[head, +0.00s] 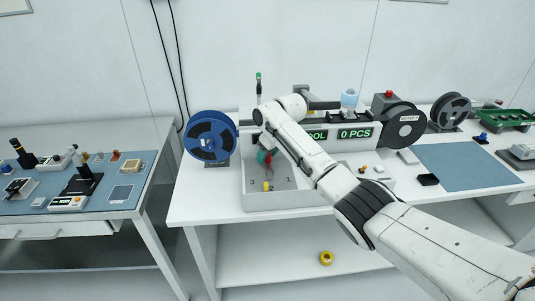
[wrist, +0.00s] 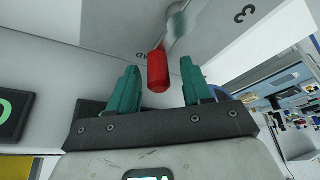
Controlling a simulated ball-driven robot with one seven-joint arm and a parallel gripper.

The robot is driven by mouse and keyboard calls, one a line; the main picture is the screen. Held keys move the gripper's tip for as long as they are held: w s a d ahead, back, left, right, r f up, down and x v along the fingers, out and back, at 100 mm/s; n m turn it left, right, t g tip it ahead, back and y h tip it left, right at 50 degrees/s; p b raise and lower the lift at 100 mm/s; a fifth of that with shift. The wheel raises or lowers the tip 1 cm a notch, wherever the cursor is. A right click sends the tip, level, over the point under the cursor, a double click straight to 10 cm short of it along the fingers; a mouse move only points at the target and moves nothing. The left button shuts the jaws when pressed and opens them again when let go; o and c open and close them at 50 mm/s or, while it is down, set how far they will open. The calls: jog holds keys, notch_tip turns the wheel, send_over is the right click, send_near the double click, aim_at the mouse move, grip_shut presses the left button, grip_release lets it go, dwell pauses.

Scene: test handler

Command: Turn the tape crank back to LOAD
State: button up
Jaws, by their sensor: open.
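The tape crank's red handle (wrist: 157,74) shows in the wrist view between the two green fingers of my gripper (wrist: 159,66). The fingers are open, with a visible gap on each side of the handle. A thin metal crank arm (wrist: 164,40) runs from the handle up to a round hub on a pale panel. In the head view my gripper (head: 264,157) is over the white machine (head: 285,199), and my arm hides most of the crank. I cannot read a LOAD mark.
A blue reel (head: 211,137) stands left of the gripper, close to it. A green display (head: 356,133) reads "0 PCS". A grey reel (head: 405,126) stands to the right. A yellow piece (head: 267,186) sits on the machine's front. A yellow roll (head: 326,258) lies on the lower shelf.

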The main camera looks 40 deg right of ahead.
jog(key=v, duration=0.7)
jog(key=shift+r+b, duration=0.2)
jog(key=shift+b, duration=0.2)
jog(key=shift+s, duration=0.1)
